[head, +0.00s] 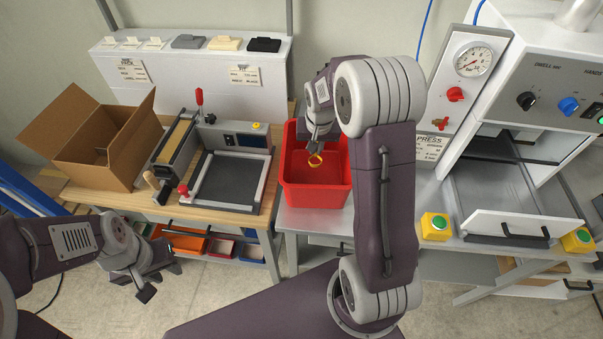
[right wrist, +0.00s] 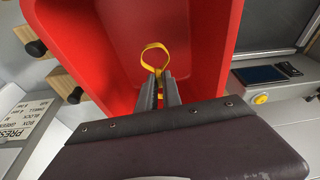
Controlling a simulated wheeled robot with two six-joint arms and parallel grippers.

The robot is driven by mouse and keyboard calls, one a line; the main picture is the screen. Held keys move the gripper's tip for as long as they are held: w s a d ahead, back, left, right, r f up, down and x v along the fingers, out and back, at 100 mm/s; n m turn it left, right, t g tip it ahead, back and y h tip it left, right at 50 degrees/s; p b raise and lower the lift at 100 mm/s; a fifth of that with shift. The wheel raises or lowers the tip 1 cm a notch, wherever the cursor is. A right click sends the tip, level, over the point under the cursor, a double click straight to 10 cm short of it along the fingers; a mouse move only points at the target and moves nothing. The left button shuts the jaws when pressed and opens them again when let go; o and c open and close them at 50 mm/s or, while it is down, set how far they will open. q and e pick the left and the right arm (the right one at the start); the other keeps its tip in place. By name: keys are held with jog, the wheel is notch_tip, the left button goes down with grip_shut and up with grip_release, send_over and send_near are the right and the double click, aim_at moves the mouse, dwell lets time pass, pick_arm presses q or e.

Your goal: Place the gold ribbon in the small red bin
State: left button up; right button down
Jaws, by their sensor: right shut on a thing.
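The gold ribbon (head: 315,160) is a small yellow loop. My right gripper (head: 318,145) is shut on it and holds it over the small red bin (head: 318,196). In the right wrist view the ribbon (right wrist: 155,57) stands out from between the fingertips (right wrist: 160,80), with the red bin's inside (right wrist: 205,30) behind it. I cannot tell how far the ribbon is above the bin floor. My left gripper (head: 150,283) hangs at the lower left, away from the bin; its fingers look apart and empty.
The red bin stands on a grey table between a wooden bench with a frame device (head: 230,180) and a press (head: 510,190) with yellow button boxes (head: 435,227). An open cardboard box (head: 105,145) is at the left. A white shelf (head: 190,75) stands behind.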

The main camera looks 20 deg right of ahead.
jog(key=shift+s+d+f, duration=0.2)
jog(key=shift+d, duration=0.15)
send_over(316, 175)
jog(key=f, duration=0.6)
jog(key=shift+s+a+f, duration=0.15)
jog(key=shift+s+a, duration=0.1)
jog(key=shift+s, duration=0.15)
notch_tip(316, 175, down, 3)
jog(key=shift+s+f, duration=0.1)
jog(key=shift+s, duration=0.05)
jog(key=shift+f, duration=0.25)
jog(key=shift+f+b, duration=0.2)
jog(key=shift+b, duration=0.1)
jog(key=c, duration=1.5)
grip_release()
